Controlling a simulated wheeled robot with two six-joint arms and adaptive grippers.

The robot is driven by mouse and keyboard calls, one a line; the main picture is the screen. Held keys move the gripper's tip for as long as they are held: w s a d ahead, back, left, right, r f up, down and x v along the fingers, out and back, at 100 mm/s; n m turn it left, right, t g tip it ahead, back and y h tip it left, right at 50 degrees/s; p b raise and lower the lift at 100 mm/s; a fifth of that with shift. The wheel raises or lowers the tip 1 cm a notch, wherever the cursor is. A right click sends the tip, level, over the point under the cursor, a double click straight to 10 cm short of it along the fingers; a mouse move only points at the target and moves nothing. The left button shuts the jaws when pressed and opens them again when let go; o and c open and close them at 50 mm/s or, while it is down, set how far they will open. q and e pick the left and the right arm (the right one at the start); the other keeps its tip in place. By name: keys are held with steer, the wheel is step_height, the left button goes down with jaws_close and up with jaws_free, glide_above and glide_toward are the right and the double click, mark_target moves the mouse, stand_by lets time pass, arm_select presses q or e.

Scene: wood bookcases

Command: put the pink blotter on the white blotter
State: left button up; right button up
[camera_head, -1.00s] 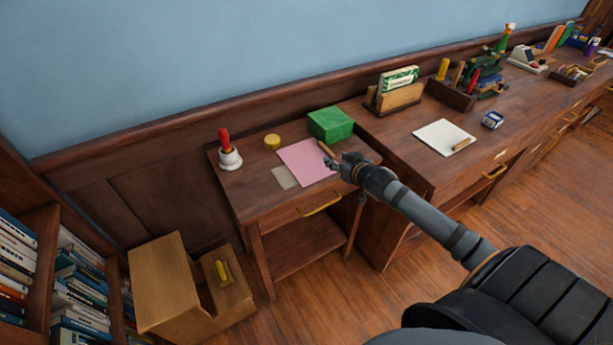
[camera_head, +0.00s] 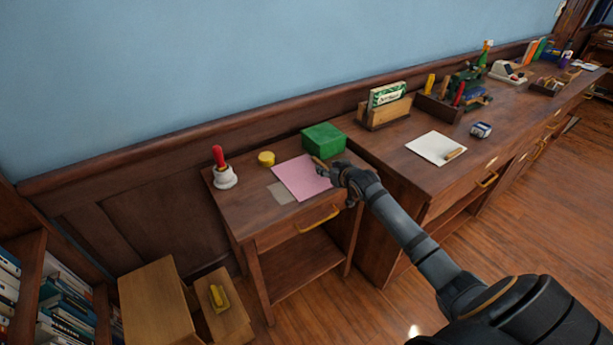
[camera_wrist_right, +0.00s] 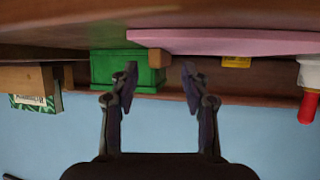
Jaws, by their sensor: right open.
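The pink blotter (camera_head: 296,179) lies flat on the small desk, its wooden strip (camera_head: 319,162) at its right edge. The white blotter (camera_head: 430,146) lies on the longer desk to the right, also with a wooden strip. My right gripper (camera_head: 329,174) is at the pink blotter's right edge, beside its strip. In the upside-down right wrist view, the open fingers (camera_wrist_right: 159,76) point at the strip (camera_wrist_right: 156,58), which appears between and just beyond the fingertips; the pink blotter (camera_wrist_right: 230,42) shows edge-on. My left gripper is not in view.
On the longer desk (camera_head: 405,178) are a card holder (camera_head: 384,112) and a small blue-and-white item (camera_head: 481,129) near the white blotter.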

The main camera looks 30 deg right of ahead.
steer(key=x, duration=0.2)
steer(key=shift+w+f, duration=0.2)
steer(key=shift+w, duration=0.1)
steer(key=shift+s+r, duration=0.1)
steer(key=shift+c, duration=0.3)
